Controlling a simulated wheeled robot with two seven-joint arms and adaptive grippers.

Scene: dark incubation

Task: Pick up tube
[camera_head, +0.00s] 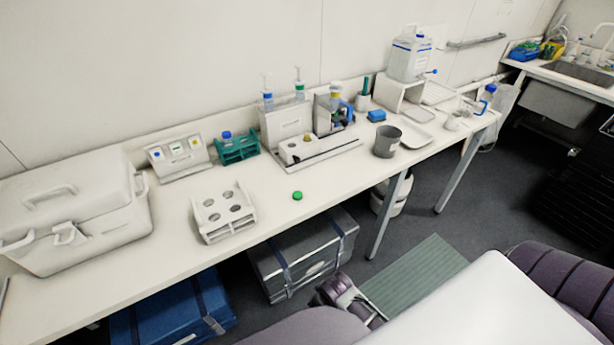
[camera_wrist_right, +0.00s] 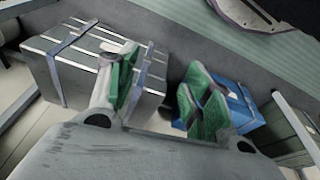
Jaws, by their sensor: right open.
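A tube with a blue cap (camera_head: 227,136) stands in a small teal rack (camera_head: 240,153) on the bench, left of the middle in the head view. A white rack (camera_head: 225,215) with several round holes stands nearer the front edge and looks empty. A loose green cap (camera_head: 297,195) lies on the bench to its right. My right gripper (camera_wrist_right: 163,92) shows in its wrist view with green finger pads apart and nothing between them. It points toward the cases below the bench, away from the tube. My left gripper is not in view.
A large white cooler box (camera_head: 75,215) fills the bench's left end. A grey cup (camera_head: 387,141) stands to the right. A grey case (camera_head: 305,255) and a blue case (camera_head: 172,308) sit under the bench. The front middle of the bench is mostly clear.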

